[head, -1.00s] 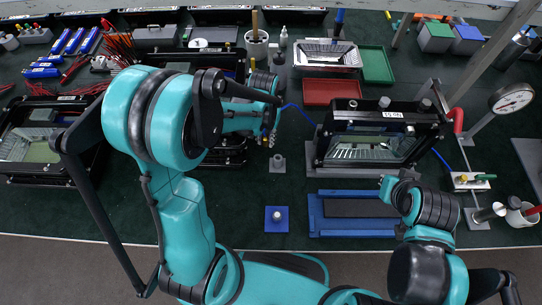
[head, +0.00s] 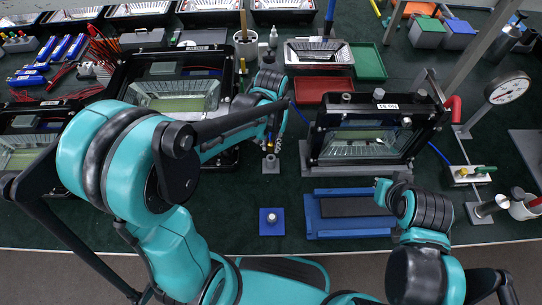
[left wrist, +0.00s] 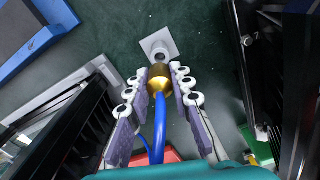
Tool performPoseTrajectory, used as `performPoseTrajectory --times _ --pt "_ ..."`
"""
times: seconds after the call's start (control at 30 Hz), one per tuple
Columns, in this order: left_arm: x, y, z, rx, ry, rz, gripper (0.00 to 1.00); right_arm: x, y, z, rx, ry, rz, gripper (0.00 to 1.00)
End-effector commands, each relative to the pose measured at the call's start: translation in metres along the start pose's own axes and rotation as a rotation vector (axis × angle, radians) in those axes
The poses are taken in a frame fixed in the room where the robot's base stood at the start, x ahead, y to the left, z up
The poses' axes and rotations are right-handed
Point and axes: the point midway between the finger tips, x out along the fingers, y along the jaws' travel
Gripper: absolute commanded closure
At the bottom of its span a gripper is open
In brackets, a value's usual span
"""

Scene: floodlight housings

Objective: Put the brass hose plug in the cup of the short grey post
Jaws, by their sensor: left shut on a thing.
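My left gripper (head: 269,138) is shut on the brass hose plug (left wrist: 160,78). The plug sits between the two rows of white-ringed finger pads in the left wrist view, with a blue hose running from it toward the gripper. The short grey post (left wrist: 158,46) stands on a square base beyond the plug, its dark round cup opening visible. The plug's end is near the cup; whether they touch cannot be told. In the head view the post (head: 270,162) shows just below the gripper.
A framed floodlight housing (head: 372,140) stands right of the post. Another housing (head: 174,92) lies to the left, partly behind my left arm. A small blue block (head: 271,222) and a blue cradle (head: 348,213) are nearer the front edge.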

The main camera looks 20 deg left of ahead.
Motion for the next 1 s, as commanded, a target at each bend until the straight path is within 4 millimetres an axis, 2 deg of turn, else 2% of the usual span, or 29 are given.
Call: performPoseTrajectory --times 0.03,0.17,0.4,0.77,0.8,0.87,1.0 --pt "0.008 0.000 0.000 0.000 0.000 0.000 1.00 0.004 0.000 0.003 0.000 0.000 0.000 1.00" --pt "0.017 0.000 0.000 0.000 0.000 0.000 1.00 0.006 0.000 0.005 0.000 0.000 0.000 1.00" --pt "0.049 0.000 0.000 0.000 0.000 0.000 1.00 0.019 0.000 0.013 0.000 0.000 0.000 1.00" --pt "0.052 0.000 0.000 0.000 0.000 0.000 1.00 0.020 0.000 0.014 0.000 0.000 0.000 1.00" --pt "0.052 0.000 0.000 0.000 0.000 0.000 0.73 0.020 0.000 0.014 0.000 0.000 0.000 1.00" --pt "0.051 0.000 0.000 0.000 0.000 0.000 0.58 0.019 0.000 0.014 0.000 0.000 0.000 1.00" --pt "0.051 0.000 0.000 0.000 0.000 0.000 0.58 0.019 0.000 0.014 0.000 0.000 0.000 1.00"
